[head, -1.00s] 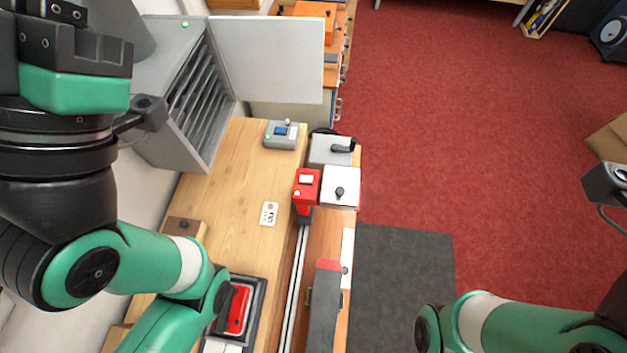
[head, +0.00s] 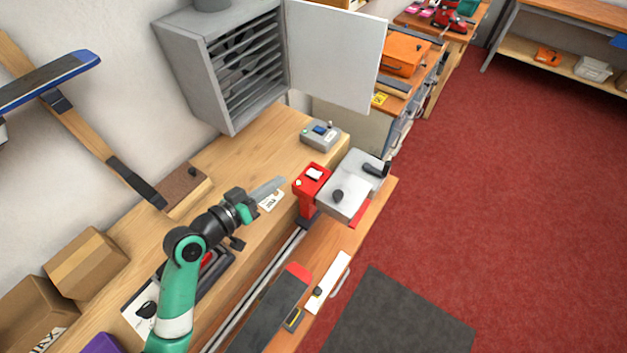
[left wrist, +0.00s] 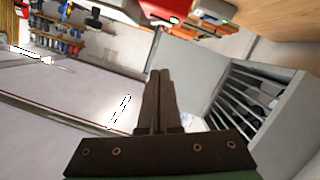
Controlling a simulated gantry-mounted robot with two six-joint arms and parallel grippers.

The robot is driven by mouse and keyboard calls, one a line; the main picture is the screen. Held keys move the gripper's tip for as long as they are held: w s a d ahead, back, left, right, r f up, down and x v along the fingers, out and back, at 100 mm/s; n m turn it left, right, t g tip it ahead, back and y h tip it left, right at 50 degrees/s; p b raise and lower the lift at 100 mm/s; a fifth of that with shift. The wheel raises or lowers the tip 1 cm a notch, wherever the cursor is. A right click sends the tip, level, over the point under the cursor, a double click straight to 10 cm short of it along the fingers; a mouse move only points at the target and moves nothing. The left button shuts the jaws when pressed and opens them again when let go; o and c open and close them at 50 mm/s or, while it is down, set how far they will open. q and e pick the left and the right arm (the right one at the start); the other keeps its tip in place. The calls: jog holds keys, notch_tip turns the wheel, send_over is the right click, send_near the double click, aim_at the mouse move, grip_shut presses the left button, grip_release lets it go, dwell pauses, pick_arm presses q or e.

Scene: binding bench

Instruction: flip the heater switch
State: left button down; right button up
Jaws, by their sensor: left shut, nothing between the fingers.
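A red post-like unit (head: 309,185) with a white rocker and a small light on top stands at the bench's front edge in the head view. A small grey control box (head: 320,134) with a blue screen and an upright lever sits behind it. No label is readable, so I cannot tell which carries the heater switch. My left gripper (head: 282,182) is shut and empty, its tips just left of the red unit and seemingly apart from it. In the left wrist view the shut fingers (left wrist: 159,74) point toward the red unit (left wrist: 160,9) at the top. My right gripper is not in view.
A white-grey box (head: 352,187) with black knobs stands right of the red unit. A card (head: 271,200) lies below my left fingers. A louvred cabinet (head: 222,75) with its door (head: 333,58) open stands behind.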

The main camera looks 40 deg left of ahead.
pick_arm(q)
jog(key=shift+w, duration=0.1)
send_over(309, 181)
jog(key=a, duration=0.2)
jog(key=shift+d+f, duration=0.25)
jog(key=shift+f, duration=0.8)
jog(key=f, duration=0.1)
jog(key=d+f, duration=0.1)
jog(key=shift+d+f, duration=0.1)
jog(key=shift+f, duration=0.3)
jog(key=shift+d+f, duration=0.2)
jog(key=shift+f, duration=0.2)
